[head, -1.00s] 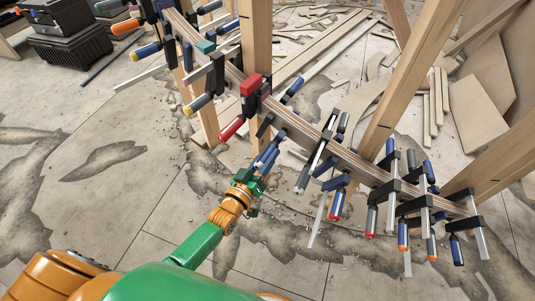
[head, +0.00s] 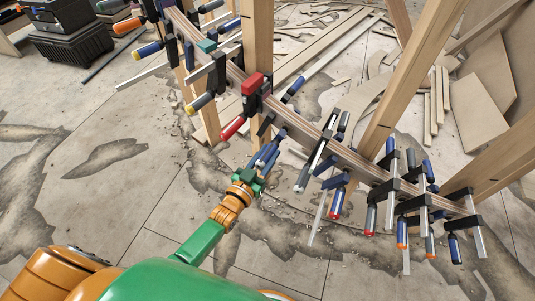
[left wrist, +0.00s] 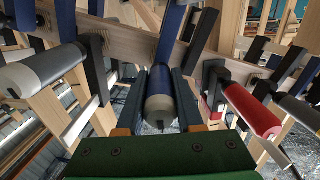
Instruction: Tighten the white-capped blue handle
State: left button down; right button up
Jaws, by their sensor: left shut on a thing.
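The gripper is shut around the handle, with a finger along each side. In the head view my left gripper (head: 264,160) is at the near side of the curved wooden stringer (head: 308,130), just below the red clamp. The handle is mostly hidden by the fingers there. My right gripper is not in view.
A red-handled clamp (head: 233,127) is close to the left of my gripper, and its red handle (left wrist: 252,110) is at right in the wrist view. A grey handle (left wrist: 42,70) is at left. Several blue-handled clamps hang further right. Wooden posts (head: 258,50) stand behind.

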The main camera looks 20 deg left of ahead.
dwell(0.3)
pick_arm(q)
jog(key=c, duration=0.5)
grip_release()
jog(key=shift+c, duration=0.2)
jog(key=s+a+p, duration=0.1)
jog(key=s, duration=0.6)
jog(key=shift+a+p, duration=0.2)
jog(key=shift+p, duration=0.1)
jog(key=s+a+p, duration=0.1)
jog(key=s+p, duration=0.1)
jog(key=s, duration=0.6)
jog(key=shift+s+a, duration=0.25)
jog(key=shift+a, duration=0.1)
